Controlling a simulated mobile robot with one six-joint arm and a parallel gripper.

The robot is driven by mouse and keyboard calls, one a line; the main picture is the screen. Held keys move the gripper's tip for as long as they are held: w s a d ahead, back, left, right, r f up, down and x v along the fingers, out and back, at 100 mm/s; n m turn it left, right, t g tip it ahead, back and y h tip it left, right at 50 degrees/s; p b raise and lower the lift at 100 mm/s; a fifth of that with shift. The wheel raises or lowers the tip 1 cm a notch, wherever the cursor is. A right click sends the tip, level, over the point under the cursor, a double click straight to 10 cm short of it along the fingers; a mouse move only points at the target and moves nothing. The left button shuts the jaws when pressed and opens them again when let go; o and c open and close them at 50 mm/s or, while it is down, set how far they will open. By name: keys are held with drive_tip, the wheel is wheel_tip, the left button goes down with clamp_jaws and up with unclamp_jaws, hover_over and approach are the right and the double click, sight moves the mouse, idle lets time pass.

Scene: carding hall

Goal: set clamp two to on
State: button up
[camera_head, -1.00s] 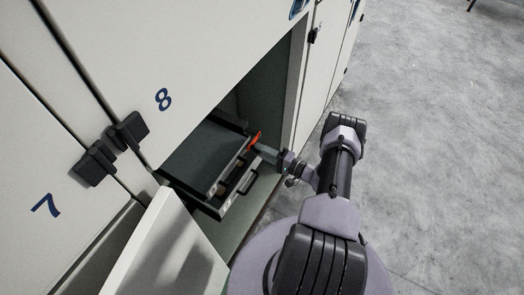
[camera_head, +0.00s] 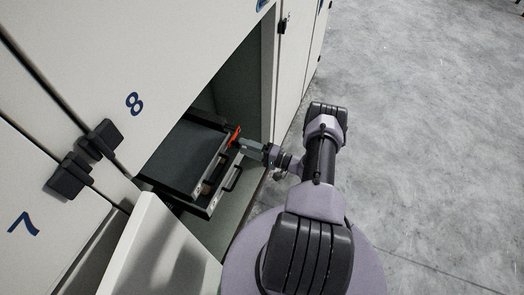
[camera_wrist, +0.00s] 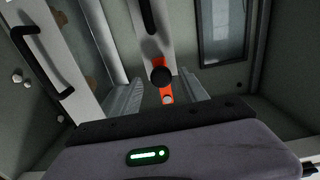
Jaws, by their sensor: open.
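An orange-red lever (camera_head: 235,135) sits at the far right corner of a dark-topped box (camera_head: 187,158) inside the open compartment under the number 8. In the wrist view the orange lever (camera_wrist: 167,95) has a round black knob (camera_wrist: 160,75). No label shows whether it is clamp two or which way is on. My gripper (camera_head: 244,146) reaches in from the right, with its tips at the lever. In the wrist view my gripper (camera_wrist: 155,92) is open, with a grey finger on each side of the lever. Whether either finger touches it, I cannot tell.
A black handle (camera_head: 233,177) is on the box front; a black handle (camera_wrist: 42,62) shows in the wrist view. An open white door (camera_head: 160,250) stands below the compartment. Black latches (camera_head: 72,175) are at the left. The grey floor (camera_head: 430,130) to the right is clear.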

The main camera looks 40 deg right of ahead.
drive_tip(key=p+v, duration=0.2)
drive_tip(key=v, duration=1.4)
drive_tip(key=shift+a, duration=0.1)
